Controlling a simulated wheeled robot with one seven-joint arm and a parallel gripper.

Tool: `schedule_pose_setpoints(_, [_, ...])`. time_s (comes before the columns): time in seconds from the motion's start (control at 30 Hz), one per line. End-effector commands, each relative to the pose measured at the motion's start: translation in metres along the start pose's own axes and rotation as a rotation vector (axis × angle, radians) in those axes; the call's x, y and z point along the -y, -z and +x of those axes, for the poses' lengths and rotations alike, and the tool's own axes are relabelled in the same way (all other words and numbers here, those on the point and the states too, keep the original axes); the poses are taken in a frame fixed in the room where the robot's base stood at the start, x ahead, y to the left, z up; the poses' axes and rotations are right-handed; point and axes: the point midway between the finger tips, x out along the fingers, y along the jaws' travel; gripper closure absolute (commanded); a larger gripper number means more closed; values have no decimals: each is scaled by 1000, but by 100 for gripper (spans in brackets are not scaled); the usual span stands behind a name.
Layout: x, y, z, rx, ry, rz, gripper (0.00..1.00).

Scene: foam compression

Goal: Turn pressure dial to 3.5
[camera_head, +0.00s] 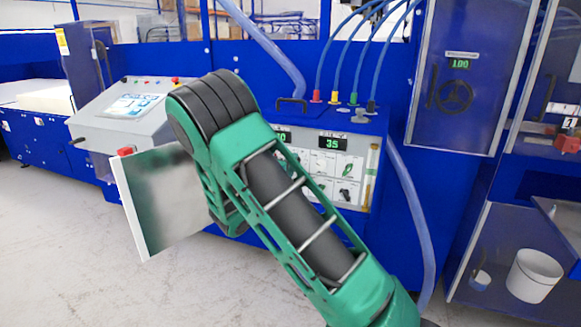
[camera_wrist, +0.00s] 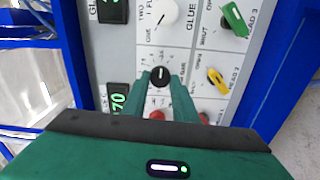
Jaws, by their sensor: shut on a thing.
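In the wrist view, a small round black dial (camera_wrist: 160,73) with a white pointer mark sits on the pale control panel (camera_wrist: 142,52). My gripper (camera_wrist: 160,79) has one green finger on each side of it and is shut on it. The fingers hide the dial's sides and part of the lettering around it. A green-lit display beside it reads 70 (camera_wrist: 118,102). In the head view, my green arm hides my gripper and the dial. A display on the panel there reads 35 (camera_head: 331,143); another to its left is partly covered.
Near the dial are a white knob (camera_wrist: 157,14), a green knob (camera_wrist: 235,20) and a yellow knob (camera_wrist: 216,77). Red parts show beside my fingers. In the head view, hoses run above the panel, and a grey console (camera_head: 125,110) stands left.

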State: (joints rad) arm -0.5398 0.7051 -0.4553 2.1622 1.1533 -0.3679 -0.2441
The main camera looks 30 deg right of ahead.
Motion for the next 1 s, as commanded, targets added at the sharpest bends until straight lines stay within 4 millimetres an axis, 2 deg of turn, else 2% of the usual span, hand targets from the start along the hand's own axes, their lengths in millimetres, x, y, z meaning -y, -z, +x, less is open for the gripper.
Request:
schedule_pose_setpoints(0.13, [6,2,-3,-5,12,-3,96])
schedule_pose_setpoints(0.17, [6,2,-3,-5,12,-3,72])
schedule_pose_setpoints(0.23, [5,2,-3,-5,11,-3,55])
schedule_pose_setpoints(0.5, [3,1,-1,-2,6,-3,55])
schedule_pose_setpoints(0.63, [3,1,-7,-3,6,-3,55])
schedule_pose_setpoints(0.77, [3,2,-24,-4,6,-4,55])
schedule_pose_setpoints(1.0, [4,3,-69,-5,8,-4,55])
